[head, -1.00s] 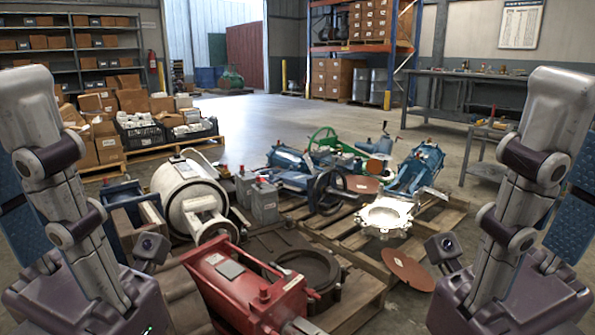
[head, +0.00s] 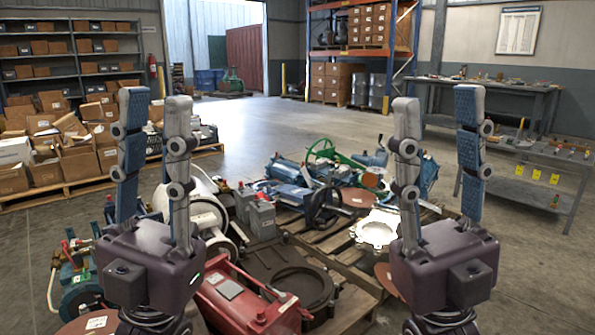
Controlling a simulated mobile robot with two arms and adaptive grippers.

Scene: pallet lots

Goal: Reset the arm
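My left gripper (head: 155,96) is at the left of the head view, its purple-grey body low in the picture and its two fingers pointing up. My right gripper (head: 438,96) stands the same way at the right. Both have a blue padded finger and a grey finger that stand apart, with nothing between them. The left gripper hides part of a white cylindrical machine (head: 205,215). The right gripper hides part of the pallet edge and the floor behind it.
Pallets ahead carry a red machine housing (head: 243,300), a bright metal flange (head: 377,229) and blue machines (head: 300,170). A green-blue motor (head: 80,285) lies at lower left. Cartons (head: 80,160) stand at left, a workbench (head: 545,165) at right. The floor (head: 290,120) behind is open.

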